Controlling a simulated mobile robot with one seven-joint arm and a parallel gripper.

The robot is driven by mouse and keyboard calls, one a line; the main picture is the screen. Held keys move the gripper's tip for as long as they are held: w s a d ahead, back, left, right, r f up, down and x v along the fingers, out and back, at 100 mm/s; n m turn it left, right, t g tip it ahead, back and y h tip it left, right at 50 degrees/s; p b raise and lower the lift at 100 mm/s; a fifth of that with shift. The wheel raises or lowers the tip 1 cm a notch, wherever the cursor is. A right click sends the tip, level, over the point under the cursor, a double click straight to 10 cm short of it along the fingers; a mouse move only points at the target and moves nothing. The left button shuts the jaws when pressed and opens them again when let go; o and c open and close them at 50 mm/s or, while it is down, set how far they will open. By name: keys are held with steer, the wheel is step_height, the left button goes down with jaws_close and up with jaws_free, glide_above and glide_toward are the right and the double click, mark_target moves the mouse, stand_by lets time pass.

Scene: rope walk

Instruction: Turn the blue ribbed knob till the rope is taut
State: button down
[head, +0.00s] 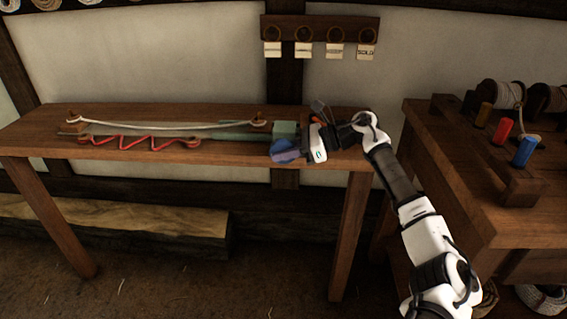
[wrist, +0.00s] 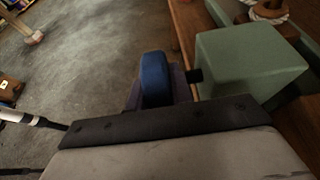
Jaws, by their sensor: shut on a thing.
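The blue knob (head: 287,152) sits at the front right of the green rope-stretching device (head: 240,132) on the long wooden table. In the wrist view the blue knob (wrist: 155,78) stands beside a green block (wrist: 245,65), joined to it by a short dark shaft. My gripper (head: 290,153) is shut on the knob; its fingers are mostly hidden in the wrist view. The pale rope (head: 165,126) runs between two wooden posts and sags slightly in the middle. A red zigzag cord (head: 140,142) lies in front of it.
A board with several hanging tags (head: 320,38) is on the wall. A long log or beam (head: 120,222) lies on the floor behind the table. The floor in front is clear.

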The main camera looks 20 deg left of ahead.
steer(key=y+b, duration=0.2)
steer(key=b, duration=0.1)
steer(key=shift+f+g, duration=0.25)
steer(key=shift+g, duration=0.05)
steer(key=shift+r+y+b, duration=0.15)
steer(key=shift+y+b, duration=0.2)
steer(key=shift+y, duration=0.15)
steer(key=shift+r, duration=0.1)
steer(key=c, duration=1.2)
jaws_free()
steer(key=shift+c, duration=0.2)
steer(key=b+v, duration=0.1)
steer(key=v, duration=1.2)
steer(key=shift+w+d, duration=0.2)
steer(key=shift+d, duration=0.15)
steer(key=shift+f, duration=0.25)
